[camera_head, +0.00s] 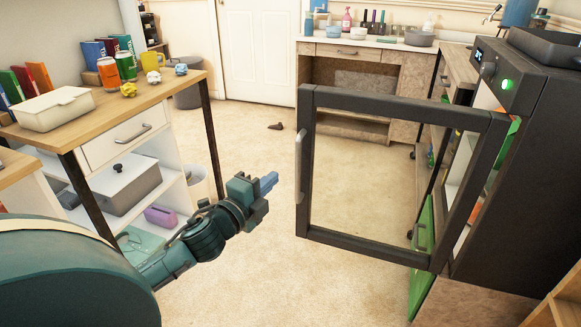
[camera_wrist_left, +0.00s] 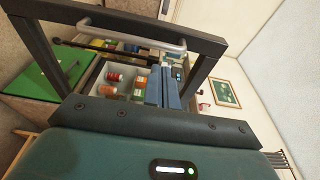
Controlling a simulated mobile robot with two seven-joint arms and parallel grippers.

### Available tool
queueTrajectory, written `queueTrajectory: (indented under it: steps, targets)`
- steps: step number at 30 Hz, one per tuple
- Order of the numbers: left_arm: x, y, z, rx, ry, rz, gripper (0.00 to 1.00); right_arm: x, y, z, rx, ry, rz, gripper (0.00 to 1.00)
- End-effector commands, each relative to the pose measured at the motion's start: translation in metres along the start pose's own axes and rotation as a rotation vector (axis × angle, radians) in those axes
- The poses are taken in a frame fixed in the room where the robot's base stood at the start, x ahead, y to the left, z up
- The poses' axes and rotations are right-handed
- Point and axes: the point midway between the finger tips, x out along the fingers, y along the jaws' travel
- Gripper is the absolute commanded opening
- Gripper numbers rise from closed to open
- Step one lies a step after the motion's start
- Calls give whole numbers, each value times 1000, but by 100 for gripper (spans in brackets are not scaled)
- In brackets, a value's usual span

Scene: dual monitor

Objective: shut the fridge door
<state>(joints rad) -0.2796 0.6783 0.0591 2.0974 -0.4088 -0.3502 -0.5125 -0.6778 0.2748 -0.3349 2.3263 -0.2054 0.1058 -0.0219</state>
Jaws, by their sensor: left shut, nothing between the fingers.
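The fridge door (camera_head: 370,246) is a dark frame around a see-through pane. It stands wide open, swung out to the left from the dark fridge (camera_head: 520,140). Its metal handle (camera_head: 301,165) is on the door's left upright. My left gripper (camera_head: 268,181) is shut and empty, a little left of the handle and apart from it in the head view. In the left wrist view, the blue fingers (camera_wrist_left: 163,88) are together, and the door frame (camera_wrist_left: 45,50) and handle (camera_wrist_left: 130,32) show beyond them. My right gripper is in neither view.
A wooden-topped shelf unit (camera_head: 180,85) with cans, books and a white box (camera_head: 55,108) stands at the left, close to my left arm. A counter (camera_head: 350,48) is at the back. The floor (camera_head: 255,240) between shelf and door is mostly clear.

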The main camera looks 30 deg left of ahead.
Motion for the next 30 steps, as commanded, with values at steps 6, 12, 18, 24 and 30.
queueTrajectory:
  steps: [6,12,18,24,30]
  targets:
    - [38,1,0,-1,0,-3,0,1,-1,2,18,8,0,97]
    - [66,1,0,-1,0,-2,0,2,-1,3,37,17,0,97]
    - [81,1,0,-2,0,0,0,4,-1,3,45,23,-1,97]
    - [84,1,0,-2,0,2,0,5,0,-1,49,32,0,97]
    - [84,1,0,-2,0,2,0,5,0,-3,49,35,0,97]
